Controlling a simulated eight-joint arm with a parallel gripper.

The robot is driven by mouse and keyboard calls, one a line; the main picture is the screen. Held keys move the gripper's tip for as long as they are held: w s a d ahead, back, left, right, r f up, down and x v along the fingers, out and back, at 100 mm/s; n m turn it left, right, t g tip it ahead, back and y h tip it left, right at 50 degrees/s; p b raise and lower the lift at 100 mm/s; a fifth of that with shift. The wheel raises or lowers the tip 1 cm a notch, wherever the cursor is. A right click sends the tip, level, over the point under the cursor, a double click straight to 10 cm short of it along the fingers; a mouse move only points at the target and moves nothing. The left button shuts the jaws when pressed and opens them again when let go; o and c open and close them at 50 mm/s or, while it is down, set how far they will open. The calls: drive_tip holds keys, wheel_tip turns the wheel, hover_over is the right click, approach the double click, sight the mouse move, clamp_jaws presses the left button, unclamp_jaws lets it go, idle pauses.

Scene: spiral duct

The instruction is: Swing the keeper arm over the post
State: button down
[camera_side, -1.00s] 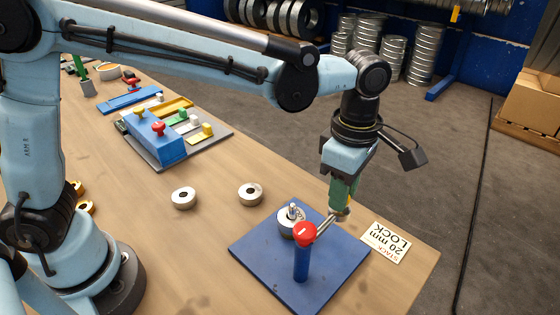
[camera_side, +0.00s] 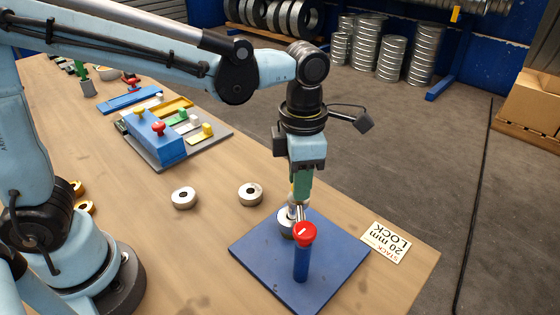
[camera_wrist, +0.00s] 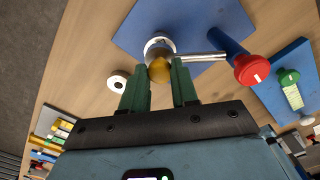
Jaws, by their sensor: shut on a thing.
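The keeper arm is a metal rod (camera_wrist: 205,57) running from a red-capped blue column (camera_side: 301,265) to a brass-coloured knob (camera_wrist: 159,69). My gripper (camera_side: 296,199) has its green fingers shut on this knob, which sits between them in the wrist view (camera_wrist: 160,82). The short metal post with its silver rings (camera_side: 286,224) stands on the blue baseplate (camera_side: 265,258). The knob end is at or just over the post in the side view. My fingers and the knob hide the post top, so I cannot tell whether the arm is seated on it.
Two loose silver rings (camera_side: 184,197) (camera_side: 250,194) lie on the table left of the baseplate. A "20 mm stack lock" card (camera_side: 386,241) lies right of it. A blue block with knobs (camera_side: 154,140) stands farther back. The table between is clear.

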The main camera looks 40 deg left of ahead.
drive_tip(key=shift+s+a+n, duration=0.2)
drive_tip(key=shift+n, duration=0.1)
drive_tip(key=c, duration=0.8)
unclamp_jaws()
drive_tip(key=shift+c, duration=0.2)
drive_tip(key=shift+r, duration=0.15)
wheel_tip(320, 180, up, 12)
drive_tip(key=s+a+f+m+t, duration=0.2)
drive_tip(key=a+f+m, duration=0.3)
drive_tip(key=m, duration=0.9)
drive_tip(key=s+a+f+m+t, duration=0.2)
drive_tip(key=a+f+m+t, duration=0.3)
drive_tip(key=a+m, duration=0.5)
drive_tip(key=m, duration=0.5)
drive_tip(key=shift+s+a+f, duration=0.15)
drive_tip(key=shift+s+f, duration=0.1)
drive_tip(key=shift+f, duration=0.1)
